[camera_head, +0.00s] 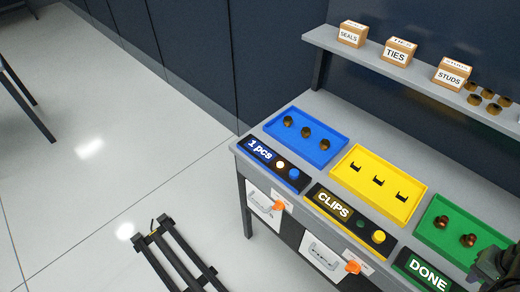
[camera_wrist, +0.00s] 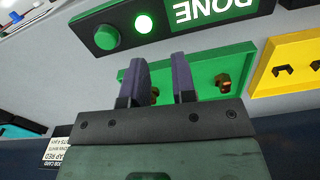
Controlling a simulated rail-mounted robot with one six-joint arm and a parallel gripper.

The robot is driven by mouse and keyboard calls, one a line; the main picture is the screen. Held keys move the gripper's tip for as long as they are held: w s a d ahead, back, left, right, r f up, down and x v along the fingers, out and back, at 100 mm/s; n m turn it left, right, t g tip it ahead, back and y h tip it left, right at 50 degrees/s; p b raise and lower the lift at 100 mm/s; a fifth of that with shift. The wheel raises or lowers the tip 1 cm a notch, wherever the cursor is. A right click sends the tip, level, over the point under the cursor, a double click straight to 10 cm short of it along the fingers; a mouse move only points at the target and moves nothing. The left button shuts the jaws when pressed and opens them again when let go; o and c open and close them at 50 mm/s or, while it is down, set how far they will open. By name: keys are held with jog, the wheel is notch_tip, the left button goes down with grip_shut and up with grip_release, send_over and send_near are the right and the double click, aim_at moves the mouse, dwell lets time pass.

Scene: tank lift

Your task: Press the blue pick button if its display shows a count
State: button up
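The blue pick button (camera_head: 294,173) is at the right end of a black panel in front of the blue tray (camera_head: 330,160). Its display (camera_head: 260,149) reads "1 pcs", and the lamp (camera_head: 280,164) beside the button is lit whitish. My gripper (camera_wrist: 158,75) is open and empty, its two dark fingers apart above the green tray (camera_wrist: 240,54). In the head view my gripper is at the lower right edge, well to the right of the blue button, with its fingertips not clearly visible.
The yellow tray's display (camera_head: 333,203) reads "CLIPS", with a yellow button (camera_head: 378,236). The green tray's display (camera_wrist: 215,10) reads "DONE", near a lit lamp (camera_wrist: 143,23) and green button (camera_wrist: 107,37). A shelf (camera_head: 375,66) with labelled boxes overhangs the bench's back.

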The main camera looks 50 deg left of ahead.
grip_shut()
dwell(1.4)
